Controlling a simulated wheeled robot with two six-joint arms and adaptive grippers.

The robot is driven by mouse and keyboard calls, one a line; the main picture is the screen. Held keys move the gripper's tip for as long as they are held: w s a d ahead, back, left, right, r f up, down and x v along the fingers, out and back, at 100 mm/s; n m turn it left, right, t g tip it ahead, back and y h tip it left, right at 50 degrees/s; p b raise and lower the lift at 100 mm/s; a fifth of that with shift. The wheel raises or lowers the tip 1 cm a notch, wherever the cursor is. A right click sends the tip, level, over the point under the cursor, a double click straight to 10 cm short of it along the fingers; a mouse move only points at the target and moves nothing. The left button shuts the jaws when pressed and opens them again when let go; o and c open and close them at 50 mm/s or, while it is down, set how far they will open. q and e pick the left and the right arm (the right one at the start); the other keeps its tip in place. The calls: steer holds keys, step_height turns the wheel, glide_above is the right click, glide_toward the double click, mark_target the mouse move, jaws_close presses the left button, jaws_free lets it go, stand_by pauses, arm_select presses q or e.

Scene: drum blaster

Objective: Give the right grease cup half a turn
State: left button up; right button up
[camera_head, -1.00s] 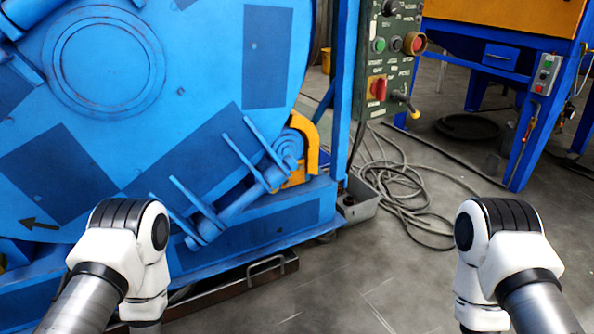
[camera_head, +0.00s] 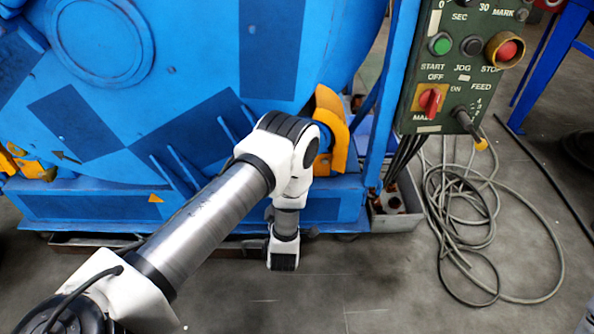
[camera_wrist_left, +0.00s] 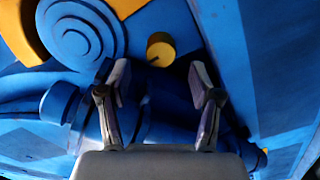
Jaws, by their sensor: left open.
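A round brass-yellow cap, which looks like the right grease cup (camera_wrist_left: 160,49), sits on the blue machine in the left wrist view. A dark slot or mark shows on its left side. In the head view I cannot make it out; my left arm covers that area. My left gripper (camera_wrist_left: 160,84) is open and empty, with its two fingers spread below the cap in the picture. The cap appears beyond the fingertips, in line with the gap between them, not held. In the head view the left gripper's fingers are hidden. My right gripper is not in view.
A blue stepped bearing disc (camera_wrist_left: 75,35) and an orange guard (camera_head: 331,115) are close to the left gripper. A green control panel (camera_head: 458,62) hangs to the right. Loose cable (camera_head: 462,215) lies on the floor below it, beside a grey box (camera_head: 398,219).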

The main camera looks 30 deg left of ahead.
arm_select(q)
steer(key=b+x, duration=0.1)
steer(key=x, duration=0.1)
steer(key=b+x, duration=0.1)
steer(key=x, duration=0.2)
steer(key=shift+w+f, duration=0.1)
steer(key=shift+f, duration=0.15)
steer(key=shift+w+a+r, duration=0.15)
steer(key=shift+w+a, duration=0.1)
steer(key=shift+w, duration=0.2)
steer(key=c, duration=1.1)
steer(key=shift+c, duration=0.2)
steer(key=shift+r, duration=0.1)
